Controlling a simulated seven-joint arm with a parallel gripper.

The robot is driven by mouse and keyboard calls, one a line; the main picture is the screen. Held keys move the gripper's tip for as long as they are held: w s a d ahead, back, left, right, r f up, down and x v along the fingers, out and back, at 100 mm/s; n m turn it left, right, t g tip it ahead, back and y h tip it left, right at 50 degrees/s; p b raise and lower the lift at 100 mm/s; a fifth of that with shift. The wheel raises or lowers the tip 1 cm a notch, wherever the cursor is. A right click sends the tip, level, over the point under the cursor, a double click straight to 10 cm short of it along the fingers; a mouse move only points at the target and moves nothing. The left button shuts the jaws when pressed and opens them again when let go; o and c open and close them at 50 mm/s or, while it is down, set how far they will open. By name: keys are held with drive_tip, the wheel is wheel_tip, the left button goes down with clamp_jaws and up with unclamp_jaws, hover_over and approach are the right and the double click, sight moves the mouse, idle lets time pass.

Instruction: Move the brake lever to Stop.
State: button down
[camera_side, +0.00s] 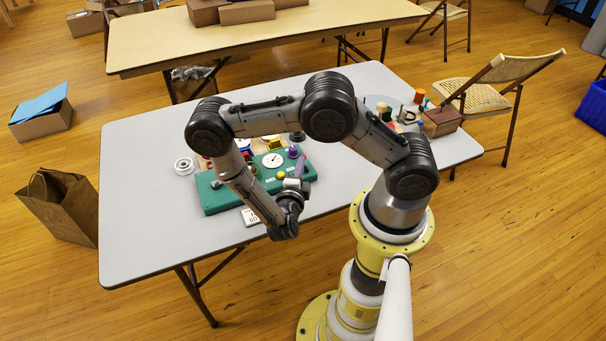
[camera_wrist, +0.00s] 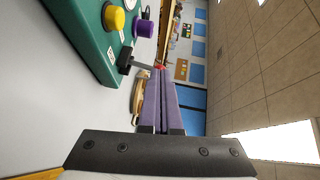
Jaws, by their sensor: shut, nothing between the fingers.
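The teal control box (camera_side: 222,198) lies on the grey table, and its side fills the upper left of the wrist view (camera_wrist: 92,45). A lever with a dark base (camera_wrist: 125,61) sticks out from the box, its grey shaft reaching a red tip beside my fingertips. I cannot tell whether they touch. The lever is not clear in the side view, and I see no readable Stop mark. My gripper (camera_wrist: 160,72) has purple fingers, shut together and empty. In the side view my gripper (camera_side: 302,158) is at the box's right end.
The box carries a yellow button (camera_side: 281,175), a purple knob (camera_side: 293,151) and a white dial (camera_side: 272,160). A white spool (camera_side: 184,166) lies left of it. The table's left part is clear.

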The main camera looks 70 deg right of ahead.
drive_tip(key=y, duration=0.1)
drive_tip(key=w+d+r+n+g+y, duration=0.1)
drive_tip(key=shift+w+d+y, duration=0.15)
drive_tip(key=shift+d+y, duration=0.05)
drive_tip(key=shift+y, duration=0.2)
drive_tip(key=shift+a+f+n, duration=0.1)
drive_tip(key=shift+n, duration=0.2)
drive_tip(key=shift+r, duration=0.8)
drive_tip(key=w+r+v, duration=0.1)
drive_tip(key=r+v, duration=0.1)
drive_tip(key=v, duration=1.1)
drive_tip(key=shift+r, duration=0.25)
